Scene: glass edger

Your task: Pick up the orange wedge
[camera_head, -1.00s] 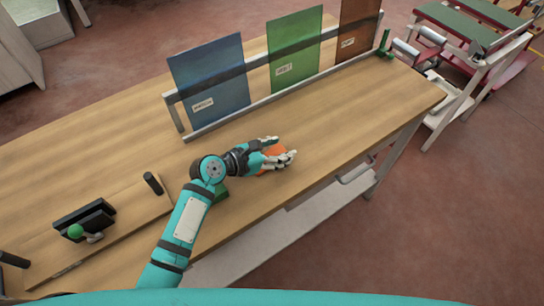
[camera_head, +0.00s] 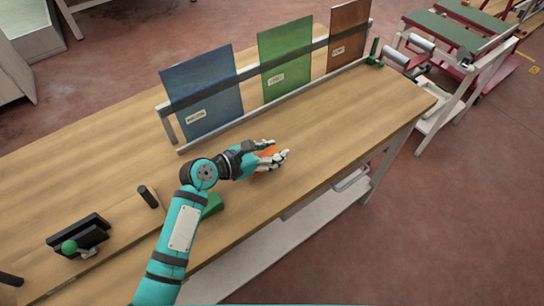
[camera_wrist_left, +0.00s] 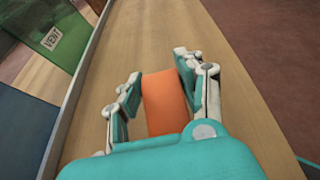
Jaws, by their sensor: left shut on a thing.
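The orange wedge (camera_wrist_left: 164,103) sits between the fingers of my left gripper (camera_wrist_left: 158,90) in the left wrist view. In the head view my left gripper (camera_head: 272,157) is over the wooden bench, with a bit of the orange wedge (camera_head: 266,152) showing between its fingers. The gripper is shut on the wedge. I cannot tell whether the wedge touches the bench. My right gripper is in neither view.
A rack on the bench (camera_head: 330,170) holds a blue panel (camera_head: 203,92), a green panel (camera_head: 285,58) and a brown panel (camera_head: 348,35). A green block (camera_head: 212,204) lies beside my left forearm. A black clamp device (camera_head: 78,236) stands front left.

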